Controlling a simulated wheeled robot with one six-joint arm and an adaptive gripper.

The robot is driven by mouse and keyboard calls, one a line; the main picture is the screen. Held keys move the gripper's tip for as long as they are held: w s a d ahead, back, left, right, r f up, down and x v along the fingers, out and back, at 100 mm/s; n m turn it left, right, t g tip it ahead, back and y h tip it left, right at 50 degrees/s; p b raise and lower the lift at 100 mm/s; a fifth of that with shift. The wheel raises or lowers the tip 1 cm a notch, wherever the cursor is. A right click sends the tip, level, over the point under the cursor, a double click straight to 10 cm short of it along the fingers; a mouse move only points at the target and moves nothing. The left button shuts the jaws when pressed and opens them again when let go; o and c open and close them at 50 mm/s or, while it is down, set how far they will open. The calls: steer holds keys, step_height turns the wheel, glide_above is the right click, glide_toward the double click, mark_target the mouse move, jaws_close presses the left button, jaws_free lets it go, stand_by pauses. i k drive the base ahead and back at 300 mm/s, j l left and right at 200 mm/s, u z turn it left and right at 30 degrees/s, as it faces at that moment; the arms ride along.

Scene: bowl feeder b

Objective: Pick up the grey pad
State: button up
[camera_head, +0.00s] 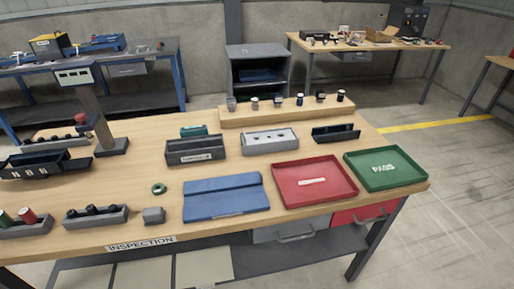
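A small grey block (153,215) sits on the wooden table near its front edge. It is the thing that looks most like the grey pad, though it is too small to be sure. It stands clear between a grey holder with dark round parts (97,222) on its left and a blue mat (226,207) on its right. A green ring (158,189) lies just behind it. Nothing covers the block. My gripper is not in this view.
A red tray (326,195) and a green tray (414,181) are at the right. Grey bins (194,158) stand behind the mat, before a raised wooden shelf (290,118) with several small parts.

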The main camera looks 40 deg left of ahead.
mark_target(152, 216)
steer(key=k+l+u, duration=0.15)
steer(key=u, duration=1.5)
